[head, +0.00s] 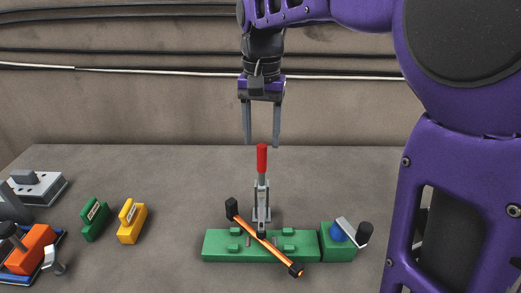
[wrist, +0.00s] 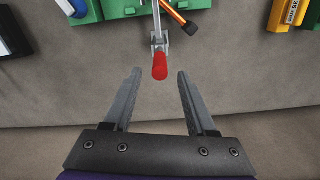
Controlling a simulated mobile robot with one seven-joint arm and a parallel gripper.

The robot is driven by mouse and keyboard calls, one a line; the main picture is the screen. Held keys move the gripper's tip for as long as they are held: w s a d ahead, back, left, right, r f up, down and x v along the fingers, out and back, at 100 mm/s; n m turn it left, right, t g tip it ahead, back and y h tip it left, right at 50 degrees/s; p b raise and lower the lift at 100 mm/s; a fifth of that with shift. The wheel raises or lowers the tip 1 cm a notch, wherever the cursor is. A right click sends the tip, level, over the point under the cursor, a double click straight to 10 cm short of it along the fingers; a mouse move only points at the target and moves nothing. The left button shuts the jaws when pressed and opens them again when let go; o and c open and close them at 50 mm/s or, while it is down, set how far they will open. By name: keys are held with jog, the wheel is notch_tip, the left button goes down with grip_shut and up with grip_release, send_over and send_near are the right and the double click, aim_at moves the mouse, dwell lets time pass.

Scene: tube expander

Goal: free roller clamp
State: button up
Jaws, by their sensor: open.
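An upright toggle clamp (head: 261,203) with a red handle (head: 262,158) stands at the back of a green base (head: 217,247). An orange bar (head: 266,246) with black ends lies diagonally across the base, in front of the clamp; whether the clamp presses on it I cannot tell. My gripper (head: 262,144) is open and points down, its fingertips close to the top of the red handle. In the wrist view the red handle (wrist: 159,67) shows between the fingertips or just beyond them, touching neither finger.
A green block (head: 338,252) with a blue part and a black-knobbed lever adjoins the base on the right. Small green (head: 95,219) and yellow (head: 131,221) blocks stand to the left. An orange fixture (head: 33,250) and a grey plate (head: 38,186) are at far left. A wall stands behind.

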aim_at(262, 161)
notch_tip(262, 161, down, 7)
jog(key=shift+f+b, duration=0.1)
jog(key=shift+b, duration=0.5)
grip_shut()
dwell(1.1)
